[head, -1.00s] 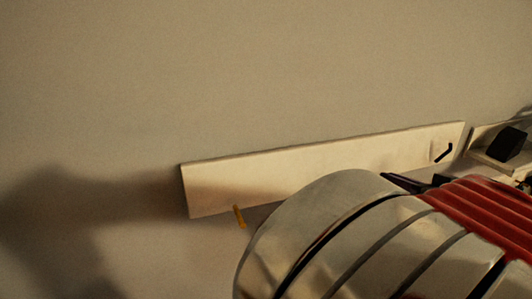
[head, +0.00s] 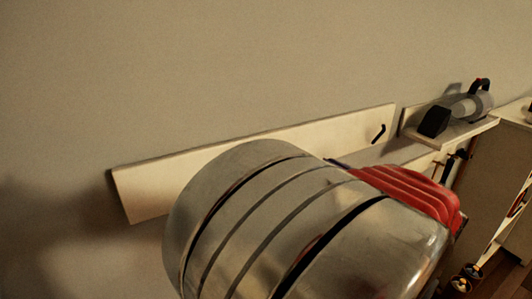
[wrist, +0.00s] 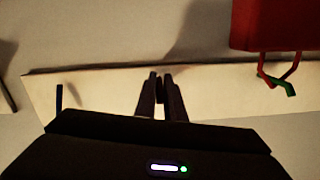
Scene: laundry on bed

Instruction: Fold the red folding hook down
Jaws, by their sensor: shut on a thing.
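My gripper shows in the wrist view (wrist: 160,76), its two dark fingers close together in front of the pale wall board (wrist: 215,90). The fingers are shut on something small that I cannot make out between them. No red folding hook can be clearly seen; it may be hidden at the fingertips. The board also shows in the head view (head: 150,187), where my metal arm covers its lower middle and hides my gripper. A black hook (head: 379,133) is on the board's right end.
In the wrist view a red bag-like thing (wrist: 274,25) with red loops is at a green hook (wrist: 285,88). A dark hook (wrist: 59,97) is at left. In the head view a shelf (head: 462,130) at right holds a grey and black device (head: 466,106). The wall above is clear.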

